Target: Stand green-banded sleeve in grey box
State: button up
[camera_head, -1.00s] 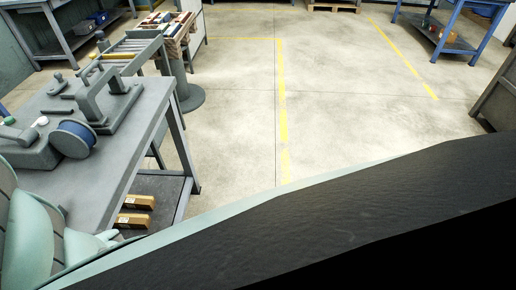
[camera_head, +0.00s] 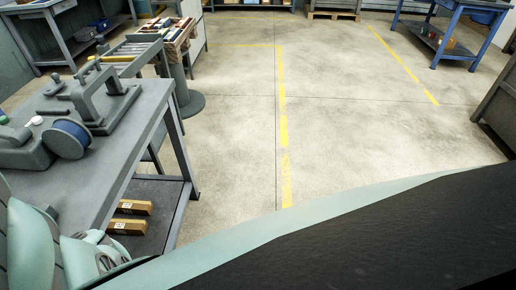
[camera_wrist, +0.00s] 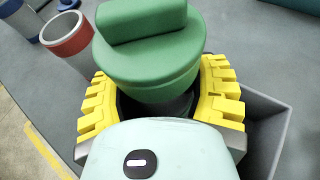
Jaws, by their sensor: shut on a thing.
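In the wrist view my gripper (camera_wrist: 160,105), with yellow ribbed fingers, is shut on a green piece (camera_wrist: 150,65). This has a round body and a block-shaped top and looks solid; no tube mouth or separate band shows, so I cannot tell if it is the green-banded sleeve. Its lower end is hidden between the fingers. The grey box (camera_wrist: 287,115) shows as thin walls at the right, beside and partly behind my gripper. My gripper hides much of the box. The gripper's fingers are not visible in the head view.
A red-banded sleeve (camera_wrist: 67,35) stands at the upper left in the wrist view, near the left finger. A blue-banded sleeve (camera_wrist: 12,10) is beyond it. In the head view, the grey bench (camera_head: 105,165) carries a machine with a blue disc (camera_head: 68,138). Open floor lies right.

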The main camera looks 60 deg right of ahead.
jog(key=shift+f+b, duration=0.3)
jog(key=shift+f, duration=0.15)
jog(key=o, duration=0.9)
jog(key=shift+o, duration=0.2)
jog(key=shift+r+p, duration=0.25)
jog(key=shift+p, duration=0.1)
jog(key=r+p+v, duration=0.1)
jog(key=p+v, duration=0.2)
jog(key=v, duration=0.9)
